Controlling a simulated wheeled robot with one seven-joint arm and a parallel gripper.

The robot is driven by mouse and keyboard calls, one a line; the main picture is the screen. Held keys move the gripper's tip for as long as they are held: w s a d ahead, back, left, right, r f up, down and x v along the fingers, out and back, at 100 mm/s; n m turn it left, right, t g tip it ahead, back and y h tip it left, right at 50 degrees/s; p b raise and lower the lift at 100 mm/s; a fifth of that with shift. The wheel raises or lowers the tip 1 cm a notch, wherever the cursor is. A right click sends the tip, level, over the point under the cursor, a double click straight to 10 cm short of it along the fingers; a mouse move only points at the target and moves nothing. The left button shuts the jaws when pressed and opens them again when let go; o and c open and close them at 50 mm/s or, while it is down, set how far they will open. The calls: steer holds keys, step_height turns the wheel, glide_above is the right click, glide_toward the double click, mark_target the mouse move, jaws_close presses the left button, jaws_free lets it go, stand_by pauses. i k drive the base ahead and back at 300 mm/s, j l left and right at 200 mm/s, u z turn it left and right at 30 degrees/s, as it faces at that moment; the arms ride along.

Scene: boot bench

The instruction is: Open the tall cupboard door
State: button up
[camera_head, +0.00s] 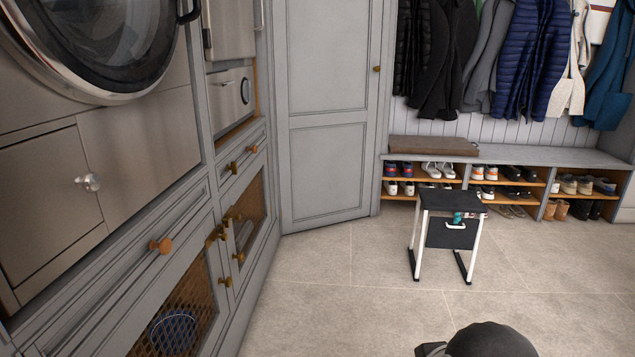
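The tall grey cupboard door (328,90) stands in the corner, left of the coats. It has two recessed panels and looks closed. A small brass-coloured knob (377,69) sits near its right edge. A rounded black part at the bottom edge, right of centre, looks like part of my own arm. My gripper's fingers do not show, and nothing of mine is near the door or its knob.
Grey cabinets with knobs and mesh fronts (170,310) line the left, below a washer door (100,40). A small black-seated stool (452,201) stands before the shoe bench (560,154). Coats hang above the bench. Tiled floor (330,265) before the door is clear.

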mark_target(327, 53)
steer(key=i+j, duration=0.1)
steer(key=i, duration=2.1)
steer(key=l+z, duration=0.05)
steer(key=l, duration=0.05)
